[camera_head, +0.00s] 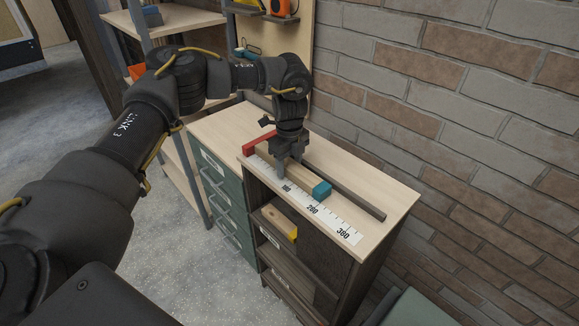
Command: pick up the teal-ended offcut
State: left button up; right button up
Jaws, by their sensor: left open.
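The teal-ended offcut (321,189) lies on the pale bench top, between a white ruler strip and a dark bar. Its teal end points toward the lower right; its pale wooden body runs back up-left beneath my gripper. My left gripper (289,170) points down at the wooden part, behind the teal end. Its jaws are open, with a near finger coming down on the ruler side. The far finger and part of the offcut are hidden, so I cannot tell whether the fingers touch it. My right gripper is out of view.
The ruler strip (344,229) runs along the bench front. A red block (258,143) stands at its upper-left end, and the dark bar (355,201) lies behind. A yellow-ended piece (281,222) sits in the shelf below. A brick wall (470,130) closes off the right.

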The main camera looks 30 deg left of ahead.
aim_at(290, 163)
pick_arm(q)
jog(key=c, duration=0.9)
notch_tip(290, 163, up, 10)
jog(key=p, duration=0.8)
jog(key=shift+c, duration=0.2)
